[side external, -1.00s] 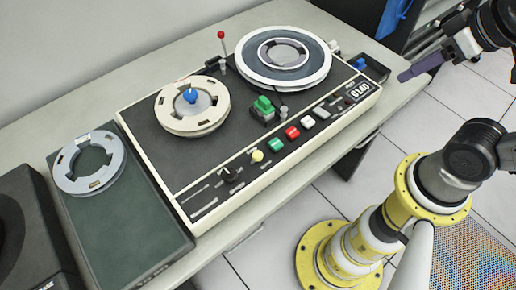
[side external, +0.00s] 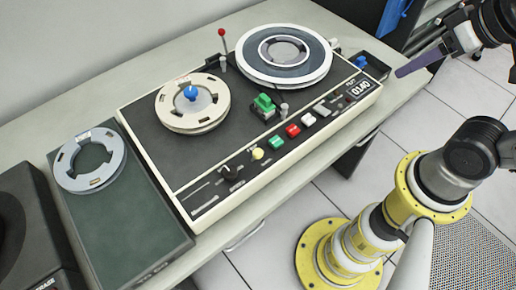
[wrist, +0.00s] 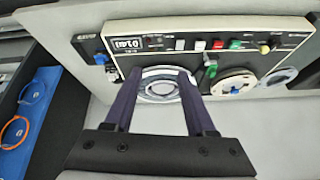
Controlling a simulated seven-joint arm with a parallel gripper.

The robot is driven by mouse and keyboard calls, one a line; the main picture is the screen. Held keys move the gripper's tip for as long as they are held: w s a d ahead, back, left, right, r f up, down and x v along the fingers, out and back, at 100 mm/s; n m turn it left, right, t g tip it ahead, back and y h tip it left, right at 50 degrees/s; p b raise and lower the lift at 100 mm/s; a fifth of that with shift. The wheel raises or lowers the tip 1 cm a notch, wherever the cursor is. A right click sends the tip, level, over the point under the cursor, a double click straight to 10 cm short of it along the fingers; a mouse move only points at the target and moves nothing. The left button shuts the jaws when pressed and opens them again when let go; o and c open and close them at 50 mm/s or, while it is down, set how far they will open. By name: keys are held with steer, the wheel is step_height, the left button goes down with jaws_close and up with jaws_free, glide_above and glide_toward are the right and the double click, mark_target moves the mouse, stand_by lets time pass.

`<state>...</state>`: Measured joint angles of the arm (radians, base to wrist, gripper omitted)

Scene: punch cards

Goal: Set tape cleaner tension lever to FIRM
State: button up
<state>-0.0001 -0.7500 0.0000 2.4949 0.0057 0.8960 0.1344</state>
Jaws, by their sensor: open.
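The tape machine (side external: 150,129) lies on the table, with a counter at its right end. A thin lever with a red ball top (side external: 222,36) stands at its back edge. A small dark box with a blue knob (side external: 361,63) sits against its right end; the blue knob also shows in the wrist view (wrist: 100,59). I cannot tell which is the tape cleaner's tension lever, and no FIRM marking is readable. My gripper (side external: 398,73) is right of the machine, apart from it. In the wrist view its two purple fingers (wrist: 160,72) are spread and empty.
A white-rimmed reel (side external: 326,62) and a cream reel (side external: 176,118) sit on the machine. Coloured buttons (side external: 293,131) line its front. A green case (side external: 150,240) with a grey reel (side external: 72,176) is at left. The table strip behind is clear. Blue items (wrist: 38,90) lie at left in the wrist view.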

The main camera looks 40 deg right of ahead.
steer(key=w+a+r+m, duration=0.3)
steer(key=w+m, duration=0.1)
steer(key=g+y, duration=0.2)
steer(key=g, duration=0.2)
glide_above(259, 151)
steer(key=s+d, duration=0.2)
steer(key=d, duration=0.1)
step_height(259, 151, down, 6)
steer(key=f, duration=0.1)
steer(key=x, duration=1.3)
steer(key=shift+a+r, duration=0.15)
steer(key=shift+a, duration=0.2)
jaws_close()
